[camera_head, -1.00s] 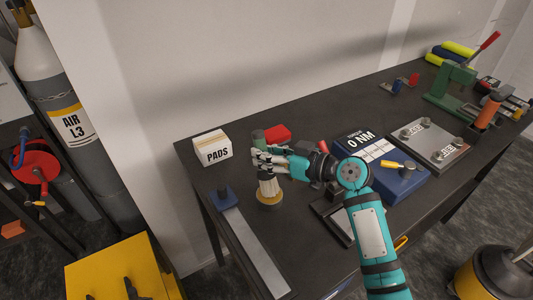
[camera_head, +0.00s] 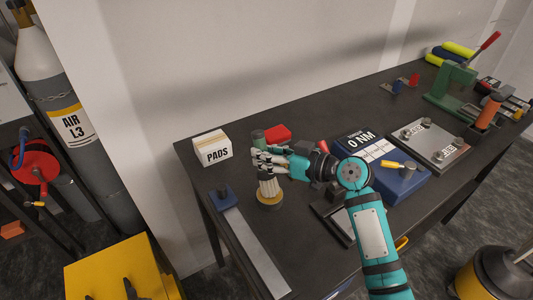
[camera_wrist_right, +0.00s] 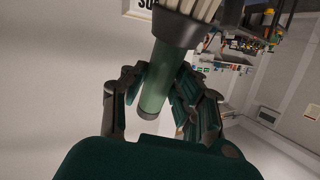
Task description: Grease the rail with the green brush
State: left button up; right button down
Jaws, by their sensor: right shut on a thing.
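The green brush (camera_head: 259,136) is upright in my right gripper (camera_head: 263,160), handle up and pale bristles (camera_head: 268,184) down. The fingers are closed around the handle, which also shows in the right wrist view (camera_wrist_right: 156,85) between the fingers (camera_wrist_right: 150,95). The bristle ends are at a round yellowish tin (camera_head: 269,199) on the bench; I cannot tell how deep they reach. The rail (camera_head: 252,248) is a long flat metal strip along the bench's left front, with a blue block (camera_head: 223,197) at its far end. My left gripper is not in view.
A white PADS box (camera_head: 212,149) and a red object (camera_head: 277,133) stand behind the brush. A blue torque device (camera_head: 398,184), a metal plate (camera_head: 436,147) and a green press (camera_head: 450,88) are to the right. Bare bench (camera_head: 310,112) lies along the back.

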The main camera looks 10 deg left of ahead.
jog(key=shift+f, duration=0.15)
notch_tip(320, 180, up, 2)
jog(key=shift+w+p, duration=0.1)
jog(key=shift+p, duration=0.6)
jog(key=shift+r+p, duration=1.45)
jog(key=shift+r, duration=1.15)
